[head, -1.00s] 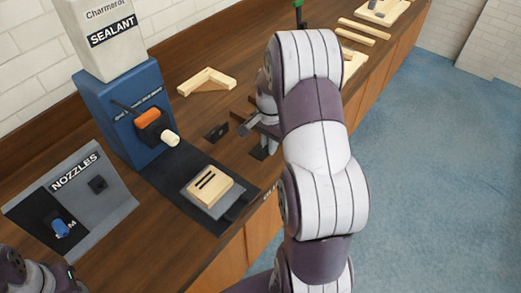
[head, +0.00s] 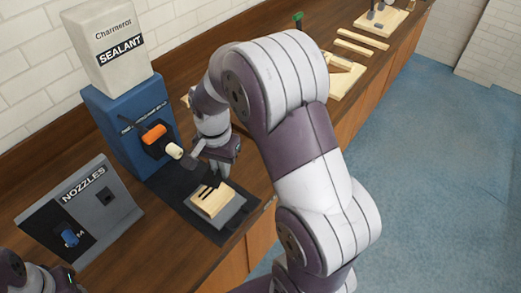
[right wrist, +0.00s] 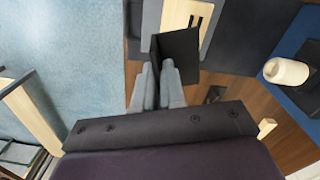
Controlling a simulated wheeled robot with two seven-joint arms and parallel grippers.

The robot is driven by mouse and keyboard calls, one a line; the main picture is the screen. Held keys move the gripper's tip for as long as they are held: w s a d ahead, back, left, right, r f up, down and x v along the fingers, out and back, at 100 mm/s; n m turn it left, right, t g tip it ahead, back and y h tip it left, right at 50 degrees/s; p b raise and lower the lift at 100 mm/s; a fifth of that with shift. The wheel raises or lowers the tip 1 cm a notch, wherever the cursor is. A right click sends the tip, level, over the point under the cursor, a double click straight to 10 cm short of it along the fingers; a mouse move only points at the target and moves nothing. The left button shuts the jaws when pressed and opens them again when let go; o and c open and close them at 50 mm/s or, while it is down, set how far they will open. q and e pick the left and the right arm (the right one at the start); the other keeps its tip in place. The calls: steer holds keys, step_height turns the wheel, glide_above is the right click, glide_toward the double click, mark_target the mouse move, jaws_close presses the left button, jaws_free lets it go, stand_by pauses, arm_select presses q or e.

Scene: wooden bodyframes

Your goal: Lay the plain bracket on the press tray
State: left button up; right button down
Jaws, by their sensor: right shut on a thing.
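My right gripper (right wrist: 160,80) is shut on a dark, flat, angled piece, seemingly the plain bracket (right wrist: 176,52). In the head view my right gripper (head: 217,172) is over the far edge of the press tray, with the dark bracket (head: 211,181) just under it. The grey press tray (head: 226,216) lies on a black mat in front of the blue press and carries a pale wooden block (head: 208,204) with black slots. The bracket overlaps part of the block in the right wrist view; I cannot tell whether they touch. Only part of my left arm shows at the lower left.
The blue sealant press (head: 125,120) with an orange handle and white nozzle (head: 174,151) stands close left of my gripper. The grey nozzle stand (head: 80,212) is further left. Wooden frame parts (head: 345,75) lie along the bench to the right.

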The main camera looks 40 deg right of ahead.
steer(key=shift+a+r+m, duration=0.2)
steer(key=shift+a+m, duration=0.1)
steer(key=shift+a, duration=0.75)
steer(key=shift+w+a+f+m, duration=0.1)
steer(key=shift+a+f+m, duration=0.1)
steer(key=shift+m, duration=0.3)
steer(key=shift+w+d+f+m, duration=0.15)
steer(key=shift+w+m, duration=0.05)
steer(key=shift+m, duration=0.8)
step_height(320, 180, down, 7)
steer(key=b, duration=0.6)
steer(key=shift+f, duration=0.5)
steer(key=shift+f, duration=0.3)
